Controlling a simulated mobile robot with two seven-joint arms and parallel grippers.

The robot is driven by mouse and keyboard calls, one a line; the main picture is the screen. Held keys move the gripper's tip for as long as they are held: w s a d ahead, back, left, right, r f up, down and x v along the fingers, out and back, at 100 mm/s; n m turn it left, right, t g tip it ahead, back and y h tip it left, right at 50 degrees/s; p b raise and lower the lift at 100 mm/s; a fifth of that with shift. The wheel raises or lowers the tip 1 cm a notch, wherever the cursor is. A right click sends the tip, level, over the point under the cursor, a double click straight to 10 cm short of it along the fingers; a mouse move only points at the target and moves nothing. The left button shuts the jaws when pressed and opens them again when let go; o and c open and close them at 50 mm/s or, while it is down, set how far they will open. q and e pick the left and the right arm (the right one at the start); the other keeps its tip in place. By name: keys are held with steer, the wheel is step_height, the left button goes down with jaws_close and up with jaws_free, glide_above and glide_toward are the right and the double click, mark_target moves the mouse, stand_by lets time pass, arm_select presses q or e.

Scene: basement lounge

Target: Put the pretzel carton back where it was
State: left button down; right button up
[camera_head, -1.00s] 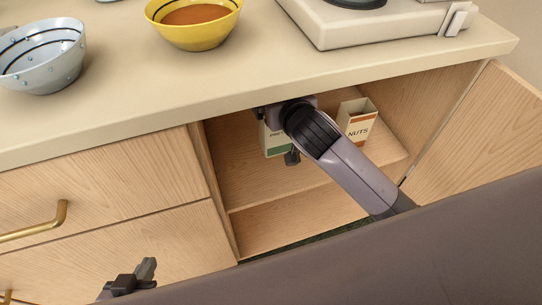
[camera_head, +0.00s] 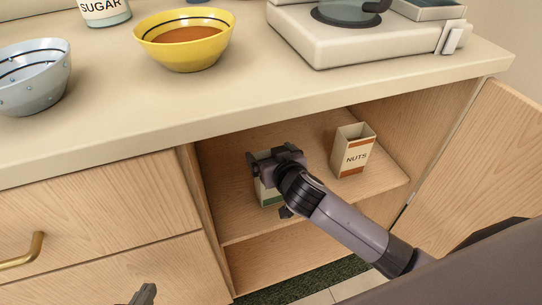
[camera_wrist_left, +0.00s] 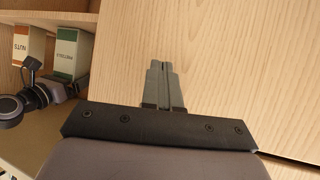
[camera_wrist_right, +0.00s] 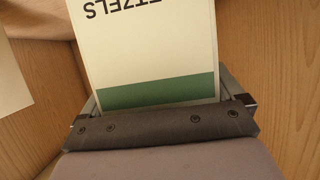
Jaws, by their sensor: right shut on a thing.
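In the right wrist view the carton (camera_wrist_right: 150,50) fills the space between the fingers. In the left wrist view the carton (camera_wrist_left: 70,55) is beside the nuts carton. I cannot tell whether its base touches the shelf. My left gripper (camera_head: 145,292) is at the bottom edge of the head view; in the left wrist view its fingers (camera_wrist_left: 165,88) are together and empty.
The nuts carton (camera_head: 353,152) stands on the shelf (camera_head: 325,190) right of the pretzel carton, with a gap between. The cabinet door (camera_head: 470,150) is open at right. The countertop above holds a yellow bowl (camera_head: 185,58), a blue-white bowl (camera_head: 35,85) and a white appliance (camera_head: 320,45).

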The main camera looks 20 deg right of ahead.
arm_select(q)
steer(key=shift+f, duration=0.15)
arm_select(e)
steer(key=shift+f, duration=0.1)
steer(key=o, duration=1.1)
steer(key=shift+s+r, duration=0.1)
steer(key=shift+r, duration=0.1)
steer(key=shift+s+r, duration=0.15)
steer(key=shift+s, duration=0.2)
steer(key=p+v, duration=0.3)
steer(key=v, duration=0.8)
arm_select(q)
steer(key=shift+s+a+f+n+g+y, duration=0.2)
steer(key=shift+s+a, duration=0.1)
steer(key=shift+a, duration=0.25)
steer(key=shift+s+a+f+n+g+y, duration=0.1)
steer(key=shift+s+a+f+n, duration=0.15)
steer(key=shift+a, duration=0.25)
arm_select(e)
steer(key=s+f+g+y, duration=0.1)
steer(key=s+f, duration=0.3)
steer(key=s+d+f+n+g, duration=0.1)
steer(key=s+f, duration=0.3)
steer(key=s+f+n+g+y, duration=0.1)
steer(key=s+f, duration=0.2)
steer(key=s, duration=0.1)
steer(key=shift+d+f+y, duration=0.3)
steer(key=shift+f, duration=0.1)
